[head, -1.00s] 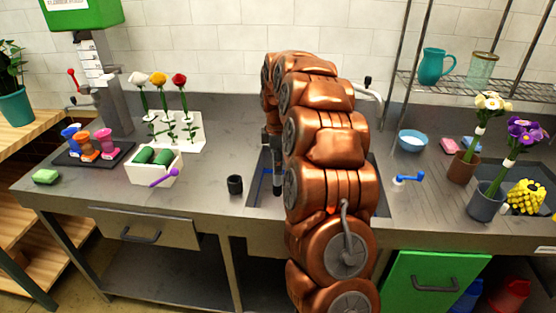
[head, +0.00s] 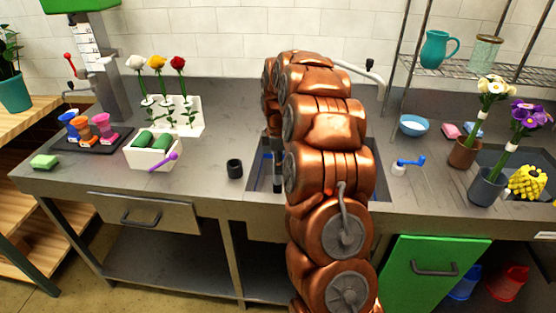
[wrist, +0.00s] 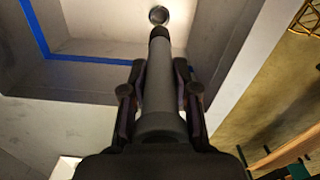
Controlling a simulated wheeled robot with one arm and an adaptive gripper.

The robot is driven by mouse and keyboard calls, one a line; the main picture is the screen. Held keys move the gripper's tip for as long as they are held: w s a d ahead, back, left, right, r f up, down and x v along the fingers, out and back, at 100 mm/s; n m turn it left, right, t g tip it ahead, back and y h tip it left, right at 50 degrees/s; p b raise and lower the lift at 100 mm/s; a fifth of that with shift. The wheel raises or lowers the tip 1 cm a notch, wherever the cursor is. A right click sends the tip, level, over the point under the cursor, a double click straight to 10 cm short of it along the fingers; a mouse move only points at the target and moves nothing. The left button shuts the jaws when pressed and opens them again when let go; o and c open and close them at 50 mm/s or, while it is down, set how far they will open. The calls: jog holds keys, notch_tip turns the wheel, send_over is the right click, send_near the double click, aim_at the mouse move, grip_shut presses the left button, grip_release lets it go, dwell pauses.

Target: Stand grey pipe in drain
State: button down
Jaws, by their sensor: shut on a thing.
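The grey pipe (wrist: 160,85) is a straight dark grey tube, held between the two fingers of my gripper (wrist: 160,94). In the wrist view its far end points to the round metal drain (wrist: 159,14) in the sink floor. The pipe end shows just below the drain in the picture, and I cannot tell how far above the floor it is. In the head view a dark length of the pipe (head: 277,182) hangs upright over the left part of the sink (head: 257,178). My arm hides most of the sink, and the drain is not visible there.
A small black cup (head: 235,168) stands left of the sink. A white box (head: 152,157) with green rolls and a flower rack (head: 185,128) are further left. A blue-handled item (head: 408,163) lies right of the sink. A faucet (head: 360,66) rises behind.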

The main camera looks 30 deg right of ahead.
aim_at(278, 188)
jog(key=shift+f+b, duration=0.35)
jog(key=shift+f, duration=3.75)
jog(key=shift+f+b, duration=0.45)
jog(key=shift+f, duration=0.8)
jog(key=shift+f+b, duration=1)
jog(key=shift+f, duration=0.85)
jog(key=c, duration=0.8)
grip_release()
notch_tip(278, 188, up, 12)
